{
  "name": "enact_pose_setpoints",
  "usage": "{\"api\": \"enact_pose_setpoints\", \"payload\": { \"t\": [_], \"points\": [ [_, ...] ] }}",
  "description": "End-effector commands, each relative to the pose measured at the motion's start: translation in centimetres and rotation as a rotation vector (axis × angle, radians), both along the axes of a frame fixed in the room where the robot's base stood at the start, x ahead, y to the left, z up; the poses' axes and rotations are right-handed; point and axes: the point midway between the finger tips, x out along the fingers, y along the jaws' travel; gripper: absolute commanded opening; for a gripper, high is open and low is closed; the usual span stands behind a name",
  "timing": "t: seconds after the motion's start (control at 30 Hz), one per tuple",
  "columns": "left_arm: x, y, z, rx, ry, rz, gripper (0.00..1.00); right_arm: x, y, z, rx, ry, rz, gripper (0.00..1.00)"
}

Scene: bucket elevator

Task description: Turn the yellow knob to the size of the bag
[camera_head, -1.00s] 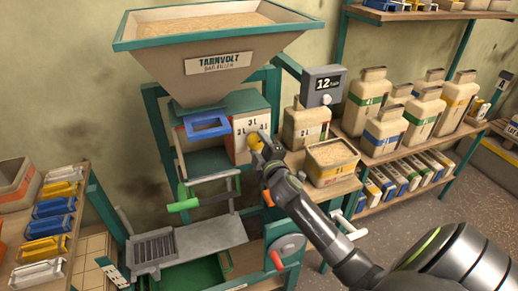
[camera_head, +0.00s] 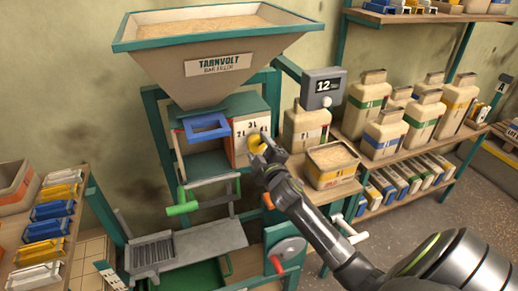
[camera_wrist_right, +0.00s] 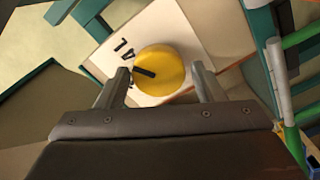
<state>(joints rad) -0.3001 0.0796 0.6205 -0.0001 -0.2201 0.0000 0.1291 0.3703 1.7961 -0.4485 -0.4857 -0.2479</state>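The yellow knob (camera_head: 256,140) sits on the white dial plate (camera_head: 241,130) on the front of the filling machine, with size marks around it. In the right wrist view the knob (camera_wrist_right: 163,70) has a black pointer bar at its left side, near partly hidden black marks. My right gripper (camera_head: 263,151) is in front of the knob. In the wrist view its two fingers (camera_wrist_right: 161,76) stand on either side of the knob with gaps showing, so it is open. An open bag full of grain (camera_head: 329,177) stands right of the machine; its label is hard to read. My left gripper is not in view.
A grain hopper (camera_head: 218,68) tops the machine, with a blue frame (camera_head: 207,136) below it. A green-handled lever (camera_head: 183,209) and a red-handled crank (camera_head: 287,249) are lower down. A closed bag (camera_head: 305,128) and a display reading 12 (camera_head: 323,88) stand at the right.

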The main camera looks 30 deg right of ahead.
Motion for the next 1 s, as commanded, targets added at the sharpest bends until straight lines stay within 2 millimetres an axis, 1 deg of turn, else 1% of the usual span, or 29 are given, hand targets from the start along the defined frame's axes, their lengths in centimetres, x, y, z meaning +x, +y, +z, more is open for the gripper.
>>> {"api": "enact_pose_setpoints", "payload": {
  "t": [0.03, 0.07, 0.1, 0.33, 0.47, 0.57, 0.67, 1.0],
  "points": [
    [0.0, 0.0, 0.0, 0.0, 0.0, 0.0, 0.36, 0.0, 0.0, 0.0, -0.001, 0.0, 0.0, 0.69],
    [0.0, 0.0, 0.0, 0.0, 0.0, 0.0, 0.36, 0.0, 0.0, 0.0, -0.001, -0.001, 0.0, 0.73],
    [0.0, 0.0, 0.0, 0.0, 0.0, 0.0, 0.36, 0.0, 0.0, 0.1, -0.001, -0.001, 0.0, 0.74],
    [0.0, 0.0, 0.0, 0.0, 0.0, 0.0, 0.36, 0.0, 0.0, 0.1, -0.004, -0.002, 0.001, 0.74],
    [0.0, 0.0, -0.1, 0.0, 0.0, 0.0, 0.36, -0.5, 0.2, 0.1, -0.004, -0.002, 0.002, 0.74],
    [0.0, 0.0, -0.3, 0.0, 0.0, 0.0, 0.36, -1.6, 0.4, 0.0, -0.004, -0.002, 0.002, 0.74],
    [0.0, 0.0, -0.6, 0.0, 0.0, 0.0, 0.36, -3.2, 0.8, 0.0, -0.003, -0.003, 0.002, 0.74],
    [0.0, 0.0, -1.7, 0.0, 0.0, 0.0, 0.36, -10.0, 2.4, -0.2, -0.001, 0.0, 0.001, 0.74]
  ]
}}
